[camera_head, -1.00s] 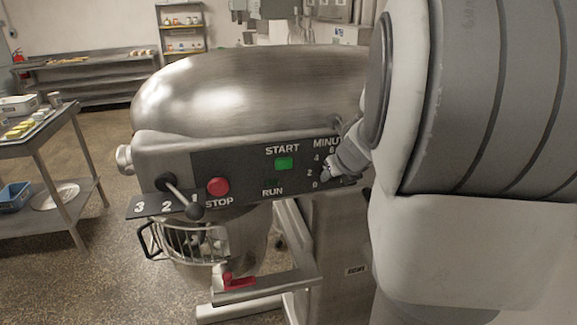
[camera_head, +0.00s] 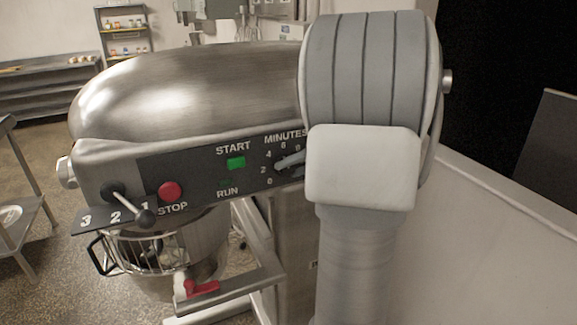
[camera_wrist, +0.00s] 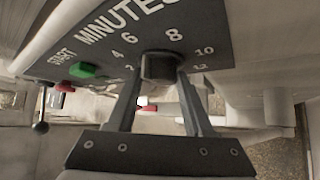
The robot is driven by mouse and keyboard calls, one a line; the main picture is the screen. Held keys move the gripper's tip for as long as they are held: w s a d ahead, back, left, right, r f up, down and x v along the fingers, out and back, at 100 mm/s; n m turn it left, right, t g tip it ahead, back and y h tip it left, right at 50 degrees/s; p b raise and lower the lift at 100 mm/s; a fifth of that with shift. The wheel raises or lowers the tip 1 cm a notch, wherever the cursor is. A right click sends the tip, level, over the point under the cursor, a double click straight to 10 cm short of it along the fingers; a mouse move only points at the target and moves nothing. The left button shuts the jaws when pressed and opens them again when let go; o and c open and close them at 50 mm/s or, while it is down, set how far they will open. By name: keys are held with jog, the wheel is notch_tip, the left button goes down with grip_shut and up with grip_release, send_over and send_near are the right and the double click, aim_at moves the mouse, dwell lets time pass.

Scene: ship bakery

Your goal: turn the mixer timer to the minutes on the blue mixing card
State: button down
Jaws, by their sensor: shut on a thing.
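The mixer timer is a dark knob (camera_wrist: 160,66) on the black control panel (camera_wrist: 210,30), under the word MINUTES. In the wrist view my gripper (camera_wrist: 161,82) has one finger on each side of the knob, shut on it. Numbers 4, 6, 8, 10 and 12 show around it. In the head view my gripper (camera_head: 291,160) reaches the dial from the right, and my arm hides the dial's right side. The blue mixing card is not recognisable in any view.
The mixer (camera_head: 190,90) has a green START button (camera_head: 236,163), a red STOP button (camera_head: 169,191) and a speed lever (camera_head: 130,202) left of the dial. A bowl with a wire guard (camera_head: 150,250) hangs below. A pale counter (camera_head: 490,230) stands at right.

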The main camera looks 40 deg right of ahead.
jog(key=shift+w+d+r+m+t+y, duration=0.1)
jog(key=shift+d+m+t+y, duration=0.05)
jog(key=shift+m+t+y, duration=0.55)
jog(key=shift+c, duration=1.6)
grip_release()
jog(key=v, duration=1.7)
jog(key=shift+d+r, duration=0.1)
jog(key=shift+d, duration=0.25)
jog(key=shift+w, duration=0.1)
